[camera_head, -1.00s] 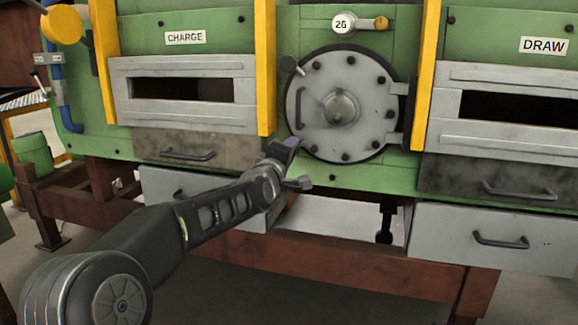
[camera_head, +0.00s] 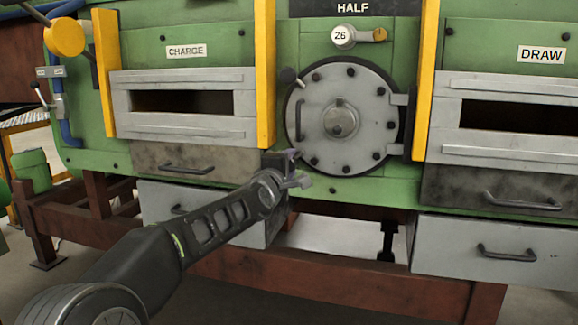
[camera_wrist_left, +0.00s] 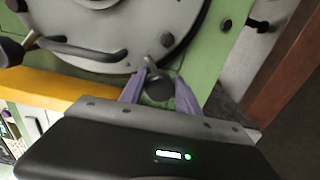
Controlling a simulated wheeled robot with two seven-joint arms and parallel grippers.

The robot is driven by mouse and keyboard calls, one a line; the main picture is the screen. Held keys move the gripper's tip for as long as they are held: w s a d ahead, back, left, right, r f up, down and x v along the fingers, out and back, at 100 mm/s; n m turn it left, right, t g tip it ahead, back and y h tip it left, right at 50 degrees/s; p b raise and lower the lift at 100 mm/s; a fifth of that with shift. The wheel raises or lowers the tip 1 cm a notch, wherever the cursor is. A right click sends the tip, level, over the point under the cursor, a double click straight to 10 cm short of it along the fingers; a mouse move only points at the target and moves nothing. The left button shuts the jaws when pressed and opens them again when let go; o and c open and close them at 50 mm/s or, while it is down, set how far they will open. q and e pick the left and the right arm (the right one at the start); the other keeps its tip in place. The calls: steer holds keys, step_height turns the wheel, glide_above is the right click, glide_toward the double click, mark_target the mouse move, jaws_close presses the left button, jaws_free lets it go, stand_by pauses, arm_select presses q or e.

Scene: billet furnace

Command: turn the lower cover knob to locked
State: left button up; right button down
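The round grey furnace cover (camera_head: 362,118) sits in the middle of the green front in the head view. The lower cover knob (camera_wrist_left: 160,88) is a dark round knob at the cover's lower edge in the left wrist view; in the head view my gripper hides it. My left gripper (camera_head: 298,168) is at the cover's lower left rim. Its purple fingers (camera_wrist_left: 161,82) are apart, one on each side of the knob; I cannot tell if they touch it. The upper cover knob (camera_head: 288,76) is black and sticks out at the upper left rim. My right gripper is not in view.
A curved bar handle (camera_head: 299,120) is on the cover's left, with a hinge (camera_head: 402,112) on its right. A yellow post (camera_head: 265,75) stands left of the cover. Grey drawers (camera_head: 495,240) with handles jut out below on both sides.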

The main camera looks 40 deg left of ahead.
arm_select(q)
steer(key=o, duration=0.4)
steer(key=shift+s+d, duration=0.1)
steer(key=shift+s, duration=0.15)
steer(key=b+v, duration=0.1)
steer(key=v, duration=0.6)
steer(key=shift+s+b, duration=0.1)
steer(key=shift+b, duration=0.3)
